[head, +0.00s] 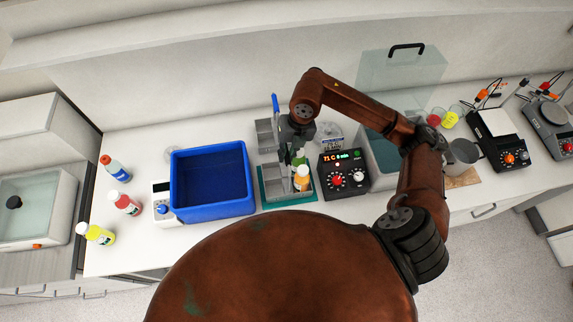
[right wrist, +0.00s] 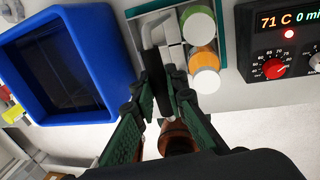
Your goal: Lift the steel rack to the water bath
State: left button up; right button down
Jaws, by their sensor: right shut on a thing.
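The steel rack (head: 269,182) is grey, with open compartments, and sits over a teal mat (head: 279,204). It holds a bottle with an orange body and white cap (head: 302,179) and a green one (head: 299,159). The water bath (head: 384,152) is a clear tank of teal water to the right, partly behind my right arm. My left gripper is not in view.
A control box (head: 343,178) reading 71 C and 0 min stands between rack and bath. A blue bin (head: 212,208) is close on the left. A clear lid (head: 402,75) with a black handle stands behind the bath. A steel pot (head: 461,156) is right of it.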

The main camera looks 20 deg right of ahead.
jog(key=shift+r+b, duration=0.6)
jog(key=shift+r, duration=0.75)
jog(key=s+d+r+b, duration=0.3)
jog(key=s+r, duration=0.7)
jog(key=s, duration=0.3)
jog(key=shift+s+d+r+b, duration=0.15)
jog(key=shift+s+r+b, duration=0.05)
jog(key=shift+s+b, duration=0.15)
jog(key=shift+r, duration=0.1)
notch_tip(320, 180, up, 5)
jog(key=p, duration=0.3)
jog(key=shift+f, duration=0.2)
